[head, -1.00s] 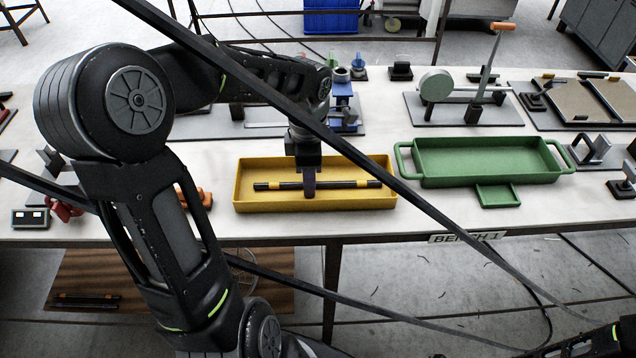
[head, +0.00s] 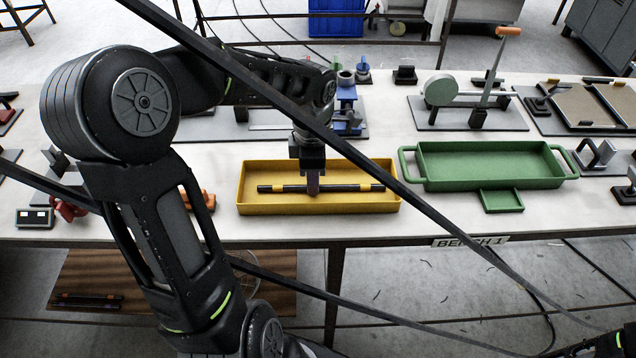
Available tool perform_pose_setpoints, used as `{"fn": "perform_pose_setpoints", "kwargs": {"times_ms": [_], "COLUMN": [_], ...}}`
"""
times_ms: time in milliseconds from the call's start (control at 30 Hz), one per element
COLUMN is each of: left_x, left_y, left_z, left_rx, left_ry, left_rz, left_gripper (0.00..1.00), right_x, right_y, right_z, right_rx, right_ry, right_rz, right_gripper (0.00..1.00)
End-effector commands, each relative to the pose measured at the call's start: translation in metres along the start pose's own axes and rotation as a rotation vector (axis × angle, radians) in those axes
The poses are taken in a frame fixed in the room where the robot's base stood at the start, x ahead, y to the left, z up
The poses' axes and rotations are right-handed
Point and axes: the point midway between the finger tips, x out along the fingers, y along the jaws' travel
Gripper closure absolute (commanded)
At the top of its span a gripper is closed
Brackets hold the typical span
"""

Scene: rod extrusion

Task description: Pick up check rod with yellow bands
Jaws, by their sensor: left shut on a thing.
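The check rod (head: 345,187) is black with yellow bands and lies lengthwise in the yellow tray (head: 262,208). Its ends show on both sides of my left gripper (head: 313,187). My left gripper points down into the tray and is shut on the rod near its middle. Whether the rod touches the tray floor is hard to tell. My right gripper is not seen; only a part of an arm shows at the bottom right corner.
A green tray (head: 490,165) with handles stands to the right on the bench. A blue fixture (head: 346,105) stands behind the yellow tray. A lever device (head: 478,118) is at the back right. Dark bars cross in front of the view.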

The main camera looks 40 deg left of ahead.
Motion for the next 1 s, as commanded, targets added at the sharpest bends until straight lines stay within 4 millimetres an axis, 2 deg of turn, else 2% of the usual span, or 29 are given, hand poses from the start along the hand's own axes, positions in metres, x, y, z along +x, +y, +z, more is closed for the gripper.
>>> {"fn": "perform_pose_setpoints", "kwargs": {"times_ms": [133,267,500,633,767,1000], "left_x": [-0.008,-0.025,-0.072,-0.091,-0.099,-0.1], "left_y": [0.001,0.001,0.001,0.001,0.0,0.0], "left_z": [0.0,0.001,0.001,0.0,0.0,0.0], "left_rx": [-0.001,0.0,-0.001,-0.001,0.0,-0.001], "left_ry": [-0.001,-0.002,-0.002,-0.001,0.0,0.0], "left_rz": [0.003,0.006,0.005,0.004,0.001,0.001], "left_gripper": [1.0,1.0,1.0,1.0,1.0,1.0], "right_x": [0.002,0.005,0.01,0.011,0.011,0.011], "right_y": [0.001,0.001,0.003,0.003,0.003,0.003], "right_z": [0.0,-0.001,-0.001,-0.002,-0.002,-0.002], "right_rx": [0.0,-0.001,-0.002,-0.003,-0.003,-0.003], "right_ry": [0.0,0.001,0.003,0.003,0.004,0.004], "right_rz": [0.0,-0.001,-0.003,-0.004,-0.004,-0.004], "right_gripper": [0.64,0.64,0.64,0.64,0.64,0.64]}}
